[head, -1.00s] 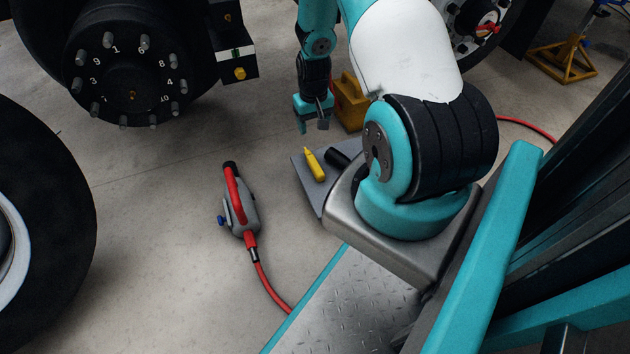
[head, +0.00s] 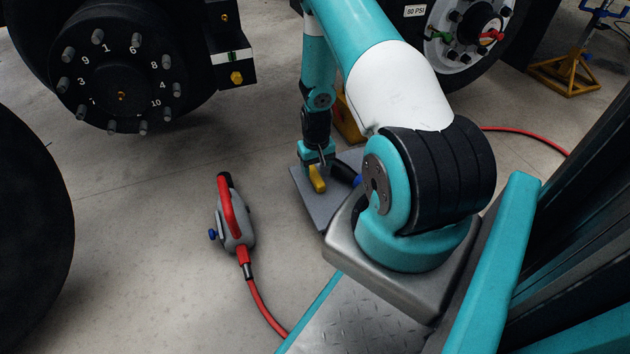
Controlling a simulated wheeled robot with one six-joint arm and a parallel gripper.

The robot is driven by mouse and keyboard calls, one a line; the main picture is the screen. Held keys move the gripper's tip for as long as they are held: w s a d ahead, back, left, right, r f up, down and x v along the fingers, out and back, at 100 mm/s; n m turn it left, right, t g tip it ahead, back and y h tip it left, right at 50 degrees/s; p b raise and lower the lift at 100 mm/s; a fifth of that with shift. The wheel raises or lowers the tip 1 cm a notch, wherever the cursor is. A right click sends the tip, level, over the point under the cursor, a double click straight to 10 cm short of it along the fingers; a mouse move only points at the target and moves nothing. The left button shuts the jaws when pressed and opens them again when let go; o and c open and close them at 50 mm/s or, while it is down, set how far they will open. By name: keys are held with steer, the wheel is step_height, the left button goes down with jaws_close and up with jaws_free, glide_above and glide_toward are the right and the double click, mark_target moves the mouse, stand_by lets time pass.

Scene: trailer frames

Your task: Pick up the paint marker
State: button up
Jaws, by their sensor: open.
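The yellow paint marker (head: 317,181) lies on a grey mat (head: 322,208) on the floor, left of my arm's base. My gripper (head: 317,164) is down at the far end of the marker, and its jaws are open. The gripper covers the marker's far end. I cannot tell whether the fingers touch the marker or straddle it.
A dark cylinder with a blue end (head: 347,174) lies on the mat just right of the marker. A yellow block (head: 347,122) stands behind my arm. A grey and red air tool (head: 233,220) with a red hose lies on open floor to the left.

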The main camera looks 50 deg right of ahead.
mark_target(316, 176)
step_height(316, 176, down, 5)
steer(key=b, duration=0.3)
steer(key=shift+a+r, duration=0.1)
steer(key=shift+r, duration=0.2)
jaws_close()
steer(key=shift+r, duration=0.1)
